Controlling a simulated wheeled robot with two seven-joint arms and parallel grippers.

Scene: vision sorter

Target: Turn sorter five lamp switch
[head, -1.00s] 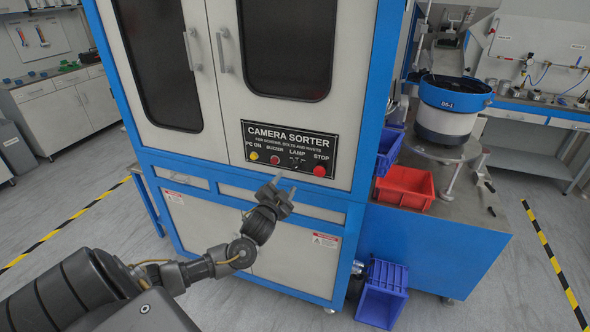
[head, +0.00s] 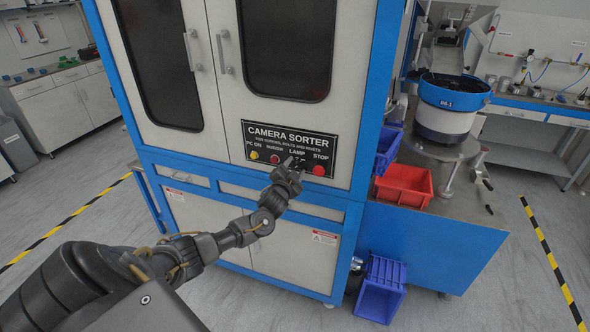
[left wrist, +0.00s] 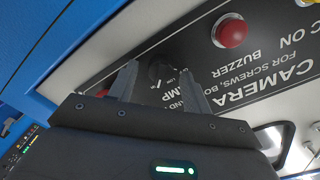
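The camera sorter's black control panel (head: 290,134) shows in the head view, with a lamp label near its right side. In the left wrist view the lamp switch (left wrist: 158,73) is a dark round knob. My left gripper (head: 291,164) is at the panel in front of the lamp switch and hides most of it in the head view. In the left wrist view its two fingers (left wrist: 160,68) are apart, one on each side of the knob. I cannot tell whether they touch it. My right gripper is not in view.
A red buzzer button (left wrist: 231,33) and a red stop button (head: 319,170) flank the lamp switch closely. A yellow button (head: 254,156) is farther left. A red bin (head: 405,184) and a bowl feeder (head: 448,108) stand right of the cabinet. Door handles (head: 224,52) stick out above.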

